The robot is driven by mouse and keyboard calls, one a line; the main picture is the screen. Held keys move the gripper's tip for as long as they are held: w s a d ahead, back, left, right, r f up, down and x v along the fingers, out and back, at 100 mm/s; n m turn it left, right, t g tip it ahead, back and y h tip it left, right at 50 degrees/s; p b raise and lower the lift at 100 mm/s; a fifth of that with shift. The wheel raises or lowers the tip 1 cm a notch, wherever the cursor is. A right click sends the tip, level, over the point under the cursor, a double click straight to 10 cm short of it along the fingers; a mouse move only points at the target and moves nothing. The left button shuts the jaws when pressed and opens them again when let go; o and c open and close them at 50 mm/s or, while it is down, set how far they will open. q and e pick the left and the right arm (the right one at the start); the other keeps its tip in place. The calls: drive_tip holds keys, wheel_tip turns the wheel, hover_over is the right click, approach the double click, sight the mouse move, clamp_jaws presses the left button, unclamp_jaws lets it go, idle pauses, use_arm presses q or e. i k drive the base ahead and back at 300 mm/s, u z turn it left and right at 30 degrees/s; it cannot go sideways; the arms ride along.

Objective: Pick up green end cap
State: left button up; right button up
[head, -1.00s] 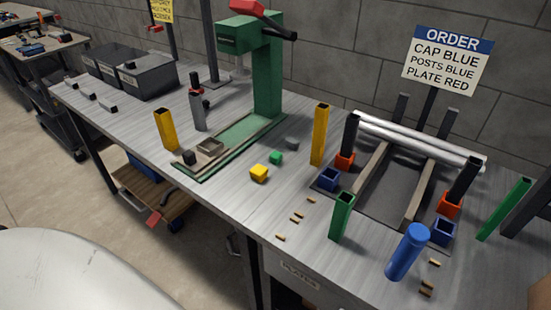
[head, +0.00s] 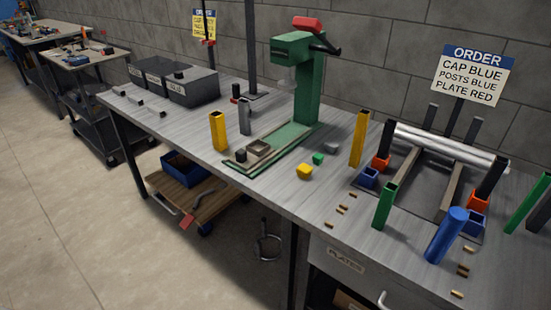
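The green end cap (head: 318,158) is a small green block lying on the grey metal workbench (head: 265,190). It lies just right of the green press (head: 309,90) and its base. A larger yellow cap (head: 304,172) lies close in front of it, slightly left. A grey cap (head: 332,148) lies just behind it, to the right. The green end cap is uncovered. Neither of my grippers shows in the head view.
Upright posts stand around the cap: yellow (head: 358,139), green (head: 385,205) and another yellow (head: 218,131). A blue cylinder (head: 446,236) leans at the right front. Small brass pins (head: 343,209) lie near the front edge.

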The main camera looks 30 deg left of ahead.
sight(318, 158)
drive_tip(key=u, duration=2.3)
drive_tip(key=i, duration=1.85)
drive_tip(key=z, duration=0.8)
